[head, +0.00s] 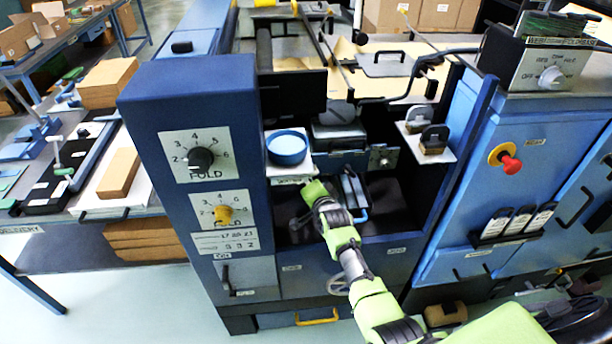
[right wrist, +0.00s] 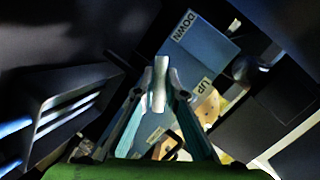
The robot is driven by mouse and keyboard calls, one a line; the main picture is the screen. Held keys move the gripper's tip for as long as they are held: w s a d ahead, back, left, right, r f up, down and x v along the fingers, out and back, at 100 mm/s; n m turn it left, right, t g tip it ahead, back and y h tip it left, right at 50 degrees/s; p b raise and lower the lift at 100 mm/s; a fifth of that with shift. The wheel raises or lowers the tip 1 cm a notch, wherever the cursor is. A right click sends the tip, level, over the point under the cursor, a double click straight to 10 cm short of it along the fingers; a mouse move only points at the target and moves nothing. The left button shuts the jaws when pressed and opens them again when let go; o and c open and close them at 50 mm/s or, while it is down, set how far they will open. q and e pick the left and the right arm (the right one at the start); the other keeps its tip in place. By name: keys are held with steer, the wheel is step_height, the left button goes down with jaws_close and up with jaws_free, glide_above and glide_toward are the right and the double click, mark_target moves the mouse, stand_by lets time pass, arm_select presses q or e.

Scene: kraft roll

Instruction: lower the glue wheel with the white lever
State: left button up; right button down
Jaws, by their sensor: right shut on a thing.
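The white lever (right wrist: 159,97) shows in the right wrist view as a short pale bar in front of a blue-grey plate (right wrist: 214,42) with DOWN and UP labels. My right gripper (right wrist: 161,78) is shut on the lever, with one finger on each side. In the head view my green right arm (head: 342,238) reaches from the lower right into the dark recess of the blue machine. Its fingertips and the lever cannot be made out there. I cannot pick out the glue wheel for certain in either view. My left gripper is not in view.
A blue round dish (head: 287,148) on a white ledge stands close behind my right wrist. The blue FOLD panel (head: 160,100) walls the recess on the left. A red knob (head: 510,164) sticks out on the right cabinet. A slotted dark part (right wrist: 70,110) lies beside my right gripper.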

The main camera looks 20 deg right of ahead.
steer(key=shift+f+n, duration=0.1)
steer(key=shift+n, duration=0.2)
stand_by(0.4)
steer(key=c, duration=2.1)
jaws_free()
steer(key=shift+s, duration=0.1)
steer(key=v, duration=1.2)
steer(key=shift+a, duration=0.1)
